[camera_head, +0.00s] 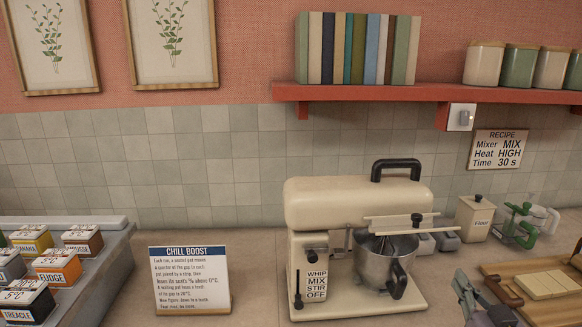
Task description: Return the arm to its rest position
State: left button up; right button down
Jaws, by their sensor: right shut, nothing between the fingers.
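My right gripper (468,292) shows at the lower right, on the near side of the counter. It is dark grey, shut and empty. It is to the right of the cream stand mixer (325,205) and left of a wooden board (550,308). The rest of the right arm is mostly cut off by the bottom edge. My left gripper is out of the picture. Several canisters (485,64) in cream and green with wooden lids stand in a row on the red shelf (400,93).
A metal bowl (375,262) sits in the mixer. A flour box (473,218) and green-handled item (520,225) stand behind the board. A sign (189,280) and labelled boxes (57,266) are at left. Bare counter (255,270) lies between sign and mixer.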

jog(key=s+a+f+g, duration=0.2)
jog(key=s+a+f, duration=0.1)
jog(key=f, duration=0.3)
jog(key=s+a+f+g, duration=0.2)
jog(key=s+f+g, duration=0.1)
jog(key=f, duration=0.3)
jog(key=s+a+f+n+g, duration=0.1)
jog(key=s+a+f+g, duration=0.25)
jog(key=s, duration=0.35)
jog(key=s+a+f+n+g+y, duration=0.1)
jog(key=s+a+f+g, duration=0.3)
jog(key=s, duration=0.3)
jog(key=s+a+f+n+g, duration=0.1)
jog(key=s+a+f+g, duration=0.1)
jog(key=s+a+f, duration=0.45)
jog(key=s+d+f+g+b, duration=0.1)
jog(key=s+f, duration=0.1)
jog(key=f, duration=1.2)
jog(key=s+d+f+g+b, duration=0.1)
jog(key=f, duration=1.3)
jog(key=s+d+f+b, duration=0.1)
jog(key=s+d+f, duration=0.2)
jog(key=s+f, duration=1.3)
jog(key=shift+s+f+g+b, duration=0.35)
jog(key=shift+g, duration=0.1)
jog(key=shift+d, duration=0.1)
